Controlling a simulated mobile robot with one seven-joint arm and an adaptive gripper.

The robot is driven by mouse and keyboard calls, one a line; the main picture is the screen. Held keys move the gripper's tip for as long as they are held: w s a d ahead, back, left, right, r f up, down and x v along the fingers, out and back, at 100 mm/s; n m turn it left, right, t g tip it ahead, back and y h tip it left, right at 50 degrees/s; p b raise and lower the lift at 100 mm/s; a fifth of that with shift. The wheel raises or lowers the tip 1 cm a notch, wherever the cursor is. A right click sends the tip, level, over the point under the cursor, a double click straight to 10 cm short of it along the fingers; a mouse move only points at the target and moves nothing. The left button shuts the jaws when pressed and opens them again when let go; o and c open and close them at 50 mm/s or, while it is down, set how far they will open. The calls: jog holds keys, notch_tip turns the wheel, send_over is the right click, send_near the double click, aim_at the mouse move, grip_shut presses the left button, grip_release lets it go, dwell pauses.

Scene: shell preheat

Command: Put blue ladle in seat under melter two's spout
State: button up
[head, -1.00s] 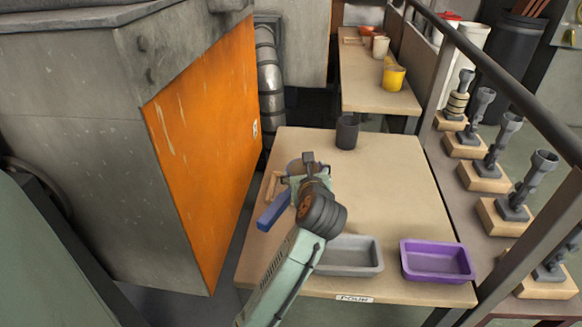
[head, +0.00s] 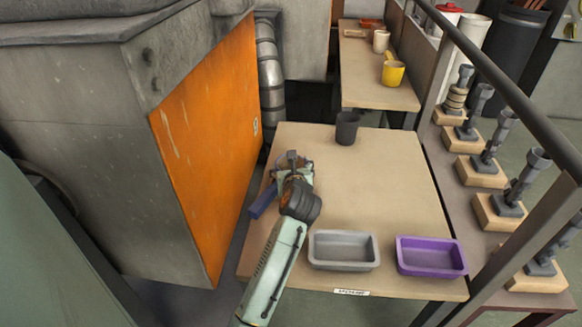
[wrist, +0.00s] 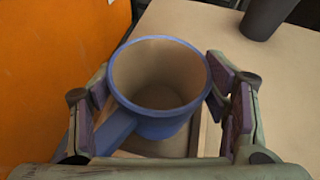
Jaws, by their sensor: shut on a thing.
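The blue ladle (wrist: 158,80) is an open, empty-looking cup between the fingers of my gripper (wrist: 160,112) in the wrist view. Its handle points to the lower left. In the head view the ladle's handle (head: 263,201) shows at the left edge of the near table, and my gripper (head: 292,165) hides most of the cup. My gripper is shut on the ladle. Pale wooden strips of a seat (wrist: 209,135) show beneath and beside the cup. I cannot tell whether the ladle rests in this seat or hangs above it. No spout can be made out.
A dark cup (head: 346,128) stands at the back of the near table (head: 385,190). A grey tray (head: 343,251) and a purple tray (head: 431,257) are at its front. An orange-panelled machine (head: 207,140) borders the left side; a railing (head: 500,75) borders the right.

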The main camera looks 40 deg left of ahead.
jog(key=shift+f+b, duration=0.2)
jog(key=shift+b, duration=0.1)
jog(key=o, duration=1.9)
jog(key=shift+o, duration=0.2)
jog(key=shift+r, duration=0.15)
